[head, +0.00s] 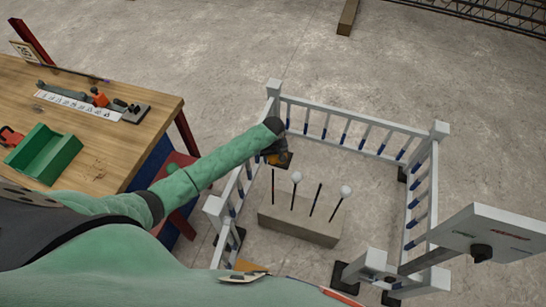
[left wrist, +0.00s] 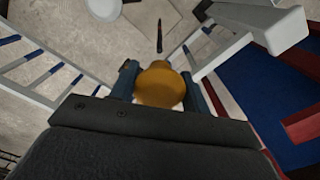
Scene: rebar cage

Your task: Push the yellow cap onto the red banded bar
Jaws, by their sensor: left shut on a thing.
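The yellow cap (left wrist: 160,84) is between the two dark fingers of my left gripper (left wrist: 163,92) in the left wrist view. In the head view my left gripper (head: 279,160) is shut on it, inside the white railing and above the concrete block (head: 296,226). Several upright bars stand in the block. Two have white round caps (head: 297,177) (head: 346,191); the left bar (head: 273,187) and another bar (head: 319,199) are bare. The left bar is just below my gripper, and the cap looks apart from it. My right gripper is out of view.
A white railing (head: 352,127) with blue-marked bars surrounds the block. A wooden table (head: 150,108) with a green tray (head: 45,152) stands at left. A white panel (head: 490,232) is at lower right. The floor beyond the railing is mostly clear.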

